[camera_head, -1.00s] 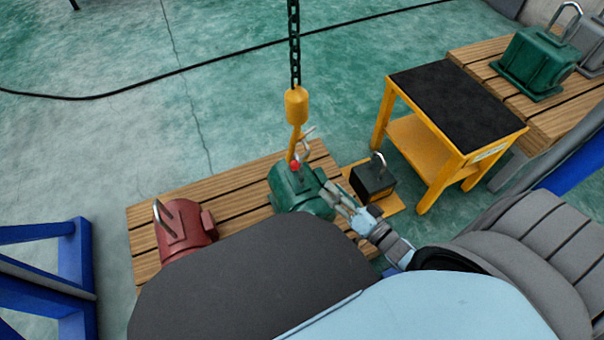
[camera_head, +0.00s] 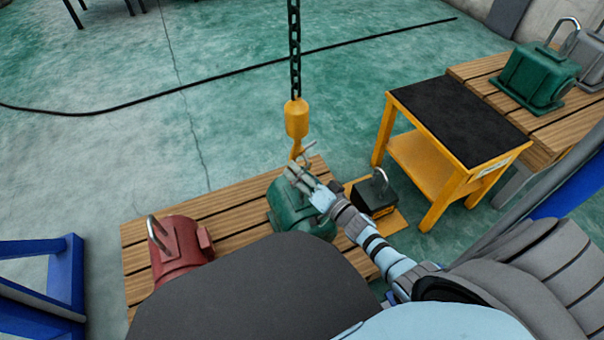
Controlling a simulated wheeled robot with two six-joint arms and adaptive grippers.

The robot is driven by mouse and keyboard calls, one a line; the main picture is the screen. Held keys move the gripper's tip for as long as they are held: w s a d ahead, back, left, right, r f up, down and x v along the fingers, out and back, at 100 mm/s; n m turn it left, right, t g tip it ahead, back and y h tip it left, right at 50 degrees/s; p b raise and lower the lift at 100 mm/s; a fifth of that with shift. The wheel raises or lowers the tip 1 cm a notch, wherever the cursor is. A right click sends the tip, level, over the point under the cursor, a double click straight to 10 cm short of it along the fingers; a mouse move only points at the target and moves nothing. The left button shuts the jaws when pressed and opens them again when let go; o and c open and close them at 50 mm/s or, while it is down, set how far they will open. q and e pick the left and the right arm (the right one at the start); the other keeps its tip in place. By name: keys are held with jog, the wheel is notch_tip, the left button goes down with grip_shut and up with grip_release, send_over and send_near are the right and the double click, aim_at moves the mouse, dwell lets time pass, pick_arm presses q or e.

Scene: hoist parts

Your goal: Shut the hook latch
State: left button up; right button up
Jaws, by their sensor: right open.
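The yellow hoist hook (camera_head: 296,120) hangs on a dark chain (camera_head: 294,60) above the wooden pallet. Its lower part is partly hidden behind my right gripper. A thin grey latch piece (camera_head: 309,151) shows at the hook's lower right. My right gripper (camera_head: 291,171) is open beside the lower hook, just above the green part (camera_head: 285,215) on the pallet. Whether it touches the hook or latch I cannot tell. My left gripper is not in view.
A red part (camera_head: 178,245) with a metal loop lies on the pallet (camera_head: 225,207). A black block (camera_head: 374,195) with a loop stands to the right. A yellow table (camera_head: 458,120) stands beyond it, and another green part (camera_head: 536,78) sits on a pallet at right.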

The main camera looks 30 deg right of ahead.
grip_shut()
jog(key=shift+w+a+r+m+t, duration=0.15)
jog(key=shift+r+m+t, duration=0.15)
jog(key=shift+m, duration=0.6)
dwell(0.9)
jog(key=shift+r, duration=0.1)
dwell(1.1)
jog(key=shift+c, duration=1)
grip_release()
jog(key=shift+o, duration=1)
